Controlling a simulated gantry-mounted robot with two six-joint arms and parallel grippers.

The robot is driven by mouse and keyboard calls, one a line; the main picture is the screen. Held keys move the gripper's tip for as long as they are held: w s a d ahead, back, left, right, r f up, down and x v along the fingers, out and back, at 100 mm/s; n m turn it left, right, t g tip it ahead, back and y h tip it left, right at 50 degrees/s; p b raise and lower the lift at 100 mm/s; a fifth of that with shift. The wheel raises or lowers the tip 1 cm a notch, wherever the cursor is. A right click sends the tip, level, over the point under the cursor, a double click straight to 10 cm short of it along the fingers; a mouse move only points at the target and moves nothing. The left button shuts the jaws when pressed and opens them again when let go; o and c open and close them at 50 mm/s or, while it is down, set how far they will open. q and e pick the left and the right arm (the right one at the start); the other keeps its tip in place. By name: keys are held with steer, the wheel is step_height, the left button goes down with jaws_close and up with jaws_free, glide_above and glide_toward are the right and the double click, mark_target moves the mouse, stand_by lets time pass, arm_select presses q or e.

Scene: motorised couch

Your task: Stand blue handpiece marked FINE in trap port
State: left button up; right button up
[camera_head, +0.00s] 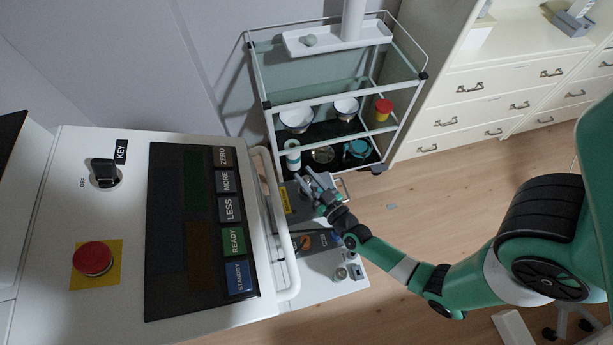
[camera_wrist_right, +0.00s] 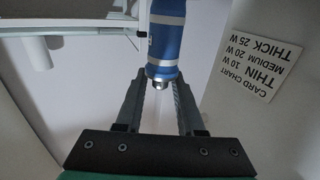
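The blue handpiece (camera_wrist_right: 165,42) is in the right wrist view, with a metal tip at its near end. The fingers of my right gripper (camera_wrist_right: 159,82) close on both its sides near that tip. Its upper part runs out of the picture, and I cannot read FINE on it. In the head view my right gripper (camera_head: 312,182) is beside the console, in front of the trolley's lower shelf; the handpiece is not clear there. I cannot tell for sure which fitting is the trap port. My left gripper is not in view.
The console (camera_head: 120,215) with red stop button (camera_head: 92,258) fills the left. A white-railed trolley (camera_head: 262,75) holds bowls (camera_head: 296,118), a red-and-yellow pot (camera_head: 383,109) and a white cylinder (camera_head: 293,158). A card chart (camera_wrist_right: 262,55) is right in the wrist view. Drawers (camera_head: 470,90) stand behind; the floor between is mostly clear.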

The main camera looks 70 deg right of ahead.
steer(key=shift+o, duration=1.1)
steer(key=shift+s+a, duration=0.1)
steer(key=p+v, duration=0.3)
steer(key=v, duration=0.8)
steer(key=shift+s+p, duration=0.15)
steer(key=shift+p, duration=0.2)
